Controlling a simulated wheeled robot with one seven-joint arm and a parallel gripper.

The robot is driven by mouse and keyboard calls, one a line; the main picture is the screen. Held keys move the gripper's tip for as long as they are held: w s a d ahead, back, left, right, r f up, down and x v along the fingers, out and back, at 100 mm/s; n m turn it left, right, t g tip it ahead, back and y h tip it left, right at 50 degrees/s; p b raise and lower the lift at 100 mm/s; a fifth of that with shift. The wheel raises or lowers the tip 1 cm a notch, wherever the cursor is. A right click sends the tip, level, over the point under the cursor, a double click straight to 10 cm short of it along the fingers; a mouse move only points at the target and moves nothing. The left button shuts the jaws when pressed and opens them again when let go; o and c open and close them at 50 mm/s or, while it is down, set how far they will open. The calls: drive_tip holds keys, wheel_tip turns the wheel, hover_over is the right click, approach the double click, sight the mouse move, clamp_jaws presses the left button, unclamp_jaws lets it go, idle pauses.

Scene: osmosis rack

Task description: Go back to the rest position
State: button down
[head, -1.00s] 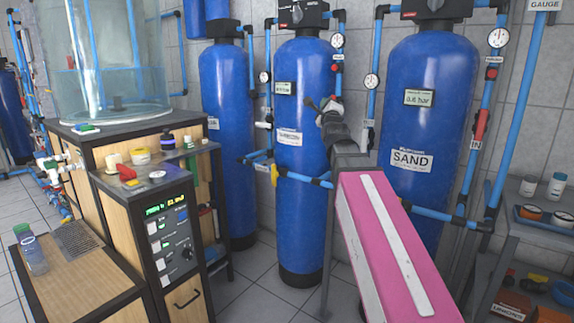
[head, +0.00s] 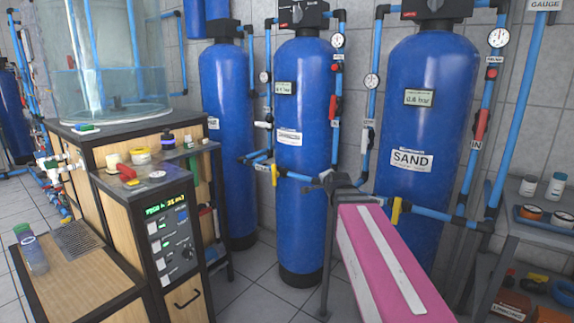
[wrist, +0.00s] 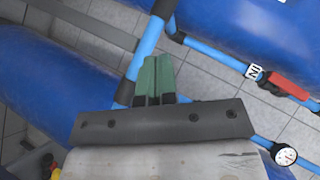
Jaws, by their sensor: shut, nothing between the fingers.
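My gripper (wrist: 154,80) shows in the wrist view with its two green fingers pressed together and nothing between them. It points over the blue pipes and the tiled floor, apart from the blue tanks on both sides. In the head view my pink arm reaches in from the lower right and ends in a dark grey part in front of the pipes, between the middle tank (head: 303,140) and the SAND tank (head: 430,110). The fingers cannot be made out there.
A wooden control cabinet (head: 170,245) with a clear water tank (head: 110,60) on top stands at left. A shelf (head: 540,232) with jars is at right. A yellow valve handle (head: 396,211) and a red one (head: 481,124) sit on the pipes. Open floor shows between cabinet and tanks.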

drive_tip(key=s+d+f+n+g, duration=0.2)
drive_tip(key=s+f+n+g, duration=0.4)
drive_tip(key=s+f, duration=0.5)
drive_tip(key=s+d+f+n+g+h, duration=0.1)
drive_tip(key=s+f+n+g, duration=0.5)
drive_tip(key=s+f, duration=0.5)
wheel_tip(320, 180, down, 7)
drive_tip(key=shift+d+r+g, duration=0.1)
drive_tip(key=shift+d+g, duration=0.25)
drive_tip(key=shift+g, duration=0.15)
